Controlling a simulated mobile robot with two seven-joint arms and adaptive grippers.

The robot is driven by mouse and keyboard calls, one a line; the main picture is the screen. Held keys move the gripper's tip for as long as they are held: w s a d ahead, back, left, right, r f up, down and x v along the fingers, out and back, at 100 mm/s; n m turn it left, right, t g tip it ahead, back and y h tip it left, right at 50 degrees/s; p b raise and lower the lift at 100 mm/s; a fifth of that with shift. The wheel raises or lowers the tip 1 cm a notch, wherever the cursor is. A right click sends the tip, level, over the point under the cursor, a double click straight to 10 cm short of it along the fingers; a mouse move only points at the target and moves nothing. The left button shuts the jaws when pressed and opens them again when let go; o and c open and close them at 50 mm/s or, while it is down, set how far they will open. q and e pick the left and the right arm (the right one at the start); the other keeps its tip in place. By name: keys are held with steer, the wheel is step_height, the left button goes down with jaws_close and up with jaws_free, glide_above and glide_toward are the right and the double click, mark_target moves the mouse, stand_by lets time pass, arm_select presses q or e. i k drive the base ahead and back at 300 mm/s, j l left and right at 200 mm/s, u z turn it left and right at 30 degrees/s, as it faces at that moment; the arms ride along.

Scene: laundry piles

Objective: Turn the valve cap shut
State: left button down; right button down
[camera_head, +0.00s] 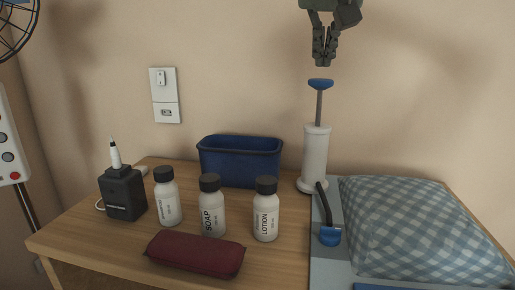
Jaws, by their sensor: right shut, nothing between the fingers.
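A small blue cap-like piece (330,236) sits at the lower end of a dark hose or lever, on a grey-blue flat surface (326,272) at the right. I cannot tell whether it is open or shut. A white hand pump (315,155) stands upright just behind it, with a grey rod and a blue handle (320,84) raised at its top. My right gripper (323,63) points down, shut and empty, just above the pump's handle and apart from it. It is well above the blue cap. My left gripper is out of view.
A blue bin (240,139) stands at the back of the wooden table (85,228). Several white bottles, including soap (212,213) and lotion (266,217), stand before it. A dark red pouch (195,254) lies in front, a black device (123,195) left, a checked pillow (420,235) right.

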mark_target(330, 237)
steer(key=k+j, duration=0.2)
steer(key=k, duration=0.25)
steer(key=k+j, duration=0.2)
steer(key=k, duration=0.25)
steer(key=k+j, duration=0.2)
steer(key=k, duration=0.3)
